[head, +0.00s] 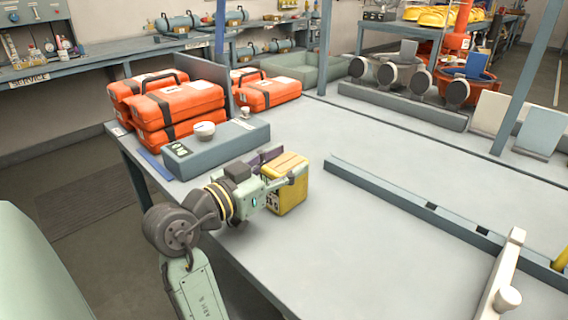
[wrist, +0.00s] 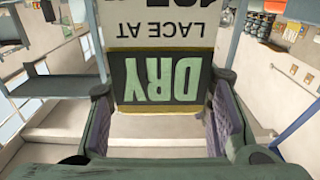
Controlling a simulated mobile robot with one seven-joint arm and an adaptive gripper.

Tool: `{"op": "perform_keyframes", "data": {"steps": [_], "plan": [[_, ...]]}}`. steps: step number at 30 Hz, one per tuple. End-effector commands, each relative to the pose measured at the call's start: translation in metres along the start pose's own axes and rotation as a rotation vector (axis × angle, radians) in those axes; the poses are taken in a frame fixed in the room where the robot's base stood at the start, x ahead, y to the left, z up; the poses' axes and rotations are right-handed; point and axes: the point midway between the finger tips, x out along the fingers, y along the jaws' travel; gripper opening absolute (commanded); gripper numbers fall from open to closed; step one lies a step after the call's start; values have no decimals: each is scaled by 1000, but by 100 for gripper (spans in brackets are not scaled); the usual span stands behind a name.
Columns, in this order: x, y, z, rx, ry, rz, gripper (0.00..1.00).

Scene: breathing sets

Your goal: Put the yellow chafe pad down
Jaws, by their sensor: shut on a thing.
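The yellow chafe pad (head: 289,190) shows in the head view as a yellow block with dark markings on its near side. It is upright at my gripper (head: 279,166), over the left part of the grey table. My gripper is shut on it. I cannot tell whether its underside touches the table. In the wrist view, my gripper (wrist: 165,125) has its purple pads on either side of a labelled face of the pad (wrist: 160,80), which reads "DRY" upside down. The far side of the pad is hidden there.
The grey table (head: 330,245) is clear in front and to the right. A grey box with a white knob (head: 218,150) and stacked orange cases (head: 175,110) stand behind my gripper. A long blue-grey rail (head: 430,213) crosses the table, with a cream lever (head: 500,275) at the right.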

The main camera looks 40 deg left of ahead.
Motion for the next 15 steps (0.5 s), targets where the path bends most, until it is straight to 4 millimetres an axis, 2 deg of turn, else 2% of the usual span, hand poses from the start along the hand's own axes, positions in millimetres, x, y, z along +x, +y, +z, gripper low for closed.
{"op": "perform_keyframes", "data": {"steps": [1, 2, 11, 15], "plan": [[0, 0, 3, 1, 2, 0, 2], [0, 0, 3, 0, 0, 0, 46], [0, 0, 2, 0, 0, 0, 65], [0, 0, 2, 0, 0, 0, 65]]}}
